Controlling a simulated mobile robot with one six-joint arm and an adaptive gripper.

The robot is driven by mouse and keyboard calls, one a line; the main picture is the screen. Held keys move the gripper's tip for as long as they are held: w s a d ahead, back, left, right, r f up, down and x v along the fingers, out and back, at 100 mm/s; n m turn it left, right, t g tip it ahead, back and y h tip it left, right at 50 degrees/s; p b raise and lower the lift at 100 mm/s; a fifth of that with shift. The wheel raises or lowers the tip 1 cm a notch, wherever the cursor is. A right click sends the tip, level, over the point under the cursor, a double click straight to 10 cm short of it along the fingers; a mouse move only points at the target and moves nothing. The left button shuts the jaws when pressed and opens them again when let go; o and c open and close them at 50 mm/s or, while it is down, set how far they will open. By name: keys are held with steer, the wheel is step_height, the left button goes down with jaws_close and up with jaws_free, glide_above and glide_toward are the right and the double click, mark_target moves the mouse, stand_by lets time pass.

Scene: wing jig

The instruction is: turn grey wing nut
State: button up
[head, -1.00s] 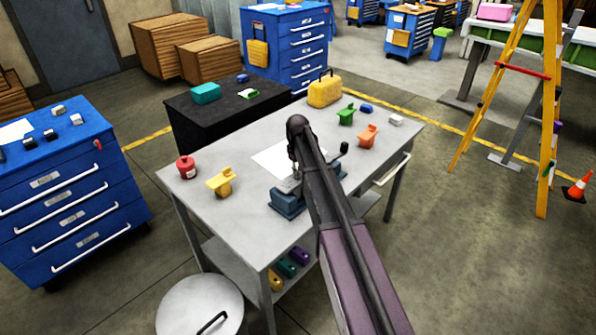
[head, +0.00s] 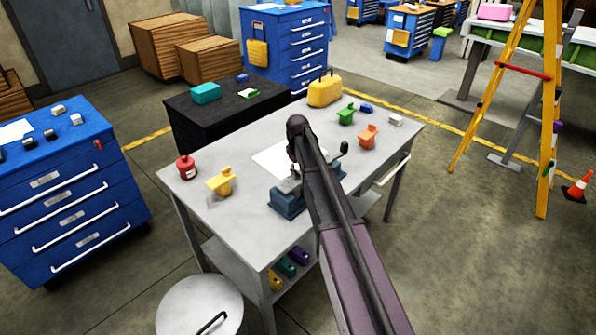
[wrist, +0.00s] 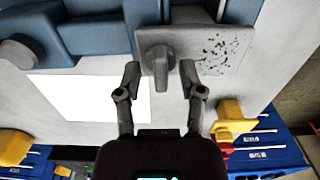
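The grey wing nut (wrist: 158,60) sits on a grey plate (wrist: 225,48) with dark specks, in the upper middle of the wrist view. The plate belongs to a blue fixture (wrist: 95,38), which also shows on the table in the head view (head: 288,205). My gripper (wrist: 160,72) is open, one finger on each side of the wing nut's lower end. Gaps show between the fingers and the nut, so neither finger visibly touches it. In the head view my arm hides the nut and most of the gripper.
The grey table (head: 235,225) also carries a yellow part (head: 221,182), a red part (head: 186,167), a white sheet (head: 270,158), an orange part (head: 367,136), a green part (head: 346,115) and a yellow case (head: 324,91). A dark crank knob (head: 344,147) stands close right of my arm.

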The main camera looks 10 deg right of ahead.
mark_target(297, 171)
steer(key=shift+m, duration=0.4)
steer(key=m, duration=0.3)
steer(key=shift+m, duration=0.3)
steer(key=m, duration=1.3)
steer(key=shift+r+m, duration=0.25)
steer(key=shift+m, duration=0.15)
step_height(297, 171, up, 14)
steer(key=f+p, duration=0.1)
steer(key=p, duration=1.3)
steer(key=s+f+n+b, duration=0.3)
steer(key=s+f+b, duration=0.1)
steer(key=s, duration=0.6)
steer(key=s+f+n+b, duration=0.4)
steer(key=s+b, duration=0.1)
steer(key=s, duration=0.5)
steer(key=s+f+n+b, duration=0.3)
steer(key=s+f+b, duration=0.1)
steer(key=s, duration=0.6)
steer(key=shift+s+d+f+n, duration=0.15)
steer(key=shift+s+f+n, duration=0.15)
steer(key=shift+f+n, duration=0.1)
